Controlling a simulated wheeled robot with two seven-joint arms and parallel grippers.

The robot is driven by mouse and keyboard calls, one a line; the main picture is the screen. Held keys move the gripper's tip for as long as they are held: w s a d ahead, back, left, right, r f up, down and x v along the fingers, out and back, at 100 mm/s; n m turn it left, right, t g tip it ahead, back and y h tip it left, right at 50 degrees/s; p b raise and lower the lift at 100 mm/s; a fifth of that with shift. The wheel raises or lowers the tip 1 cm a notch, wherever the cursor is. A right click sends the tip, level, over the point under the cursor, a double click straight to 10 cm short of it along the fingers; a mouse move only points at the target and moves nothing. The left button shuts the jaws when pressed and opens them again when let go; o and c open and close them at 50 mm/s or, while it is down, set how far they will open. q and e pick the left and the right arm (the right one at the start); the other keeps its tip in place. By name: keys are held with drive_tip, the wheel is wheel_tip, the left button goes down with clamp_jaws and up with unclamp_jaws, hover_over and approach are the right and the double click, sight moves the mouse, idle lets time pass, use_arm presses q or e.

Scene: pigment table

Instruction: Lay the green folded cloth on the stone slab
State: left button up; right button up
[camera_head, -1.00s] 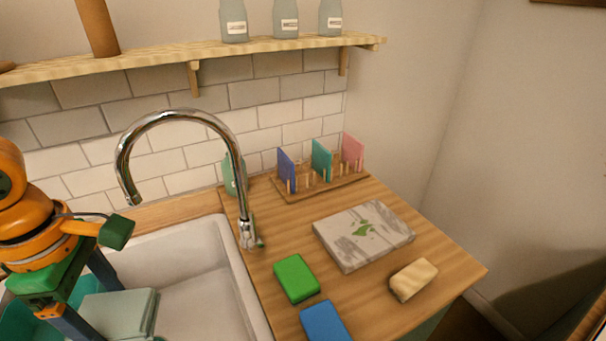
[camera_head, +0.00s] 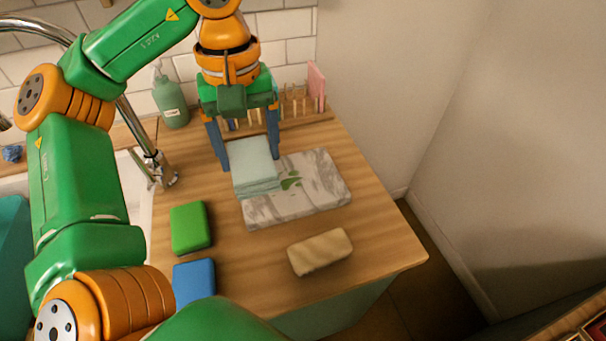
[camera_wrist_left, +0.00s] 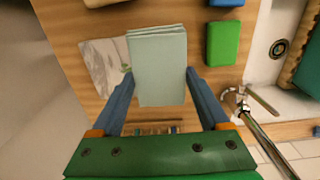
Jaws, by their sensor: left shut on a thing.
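The pale green folded cloth (camera_head: 254,172) is between the fingers of my left gripper (camera_head: 251,163), which is shut on it. In the left wrist view, the cloth (camera_wrist_left: 158,65) sits between the two blue fingers (camera_wrist_left: 158,85). The grey-white stone slab (camera_head: 315,198) with a green leaf mark lies flat on the counter. The cloth overlaps the slab's left part in the head view; I cannot tell whether they touch. The slab also shows beside the cloth in the left wrist view (camera_wrist_left: 101,62). My right gripper is not in view.
A green block (camera_head: 190,227), a blue block (camera_head: 193,281) and a tan block (camera_head: 320,252) lie around the slab's near side. Behind stand a soap bottle (camera_head: 170,100) and a peg rack with a pink board (camera_head: 316,80). The faucet (camera_head: 135,125) rises at the left, by the sink.

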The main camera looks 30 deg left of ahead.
sight(289, 178)
use_arm(q)
drive_tip(key=w+f, duration=0.4)
drive_tip(key=w, duration=0.1)
drive_tip(key=w+d+f, duration=0.1)
drive_tip(key=w+f, duration=0.1)
drive_tip(key=w, duration=0.1)
drive_tip(key=shift+f, duration=0.35)
drive_tip(key=f, duration=0.3)
drive_tip(key=shift+w+a+f, duration=0.1)
drive_tip(key=shift+w+a, duration=0.05)
drive_tip(key=shift+w, duration=0.05)
drive_tip(key=shift+w+f, duration=0.1)
drive_tip(key=shift+f, duration=0.2)
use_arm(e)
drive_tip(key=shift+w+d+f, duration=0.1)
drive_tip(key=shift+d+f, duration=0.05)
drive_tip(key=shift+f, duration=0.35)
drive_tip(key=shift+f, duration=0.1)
use_arm(q)
drive_tip(key=shift+f, duration=0.2)
drive_tip(key=o, duration=1.3)
drive_tip(key=shift+r, duration=0.15)
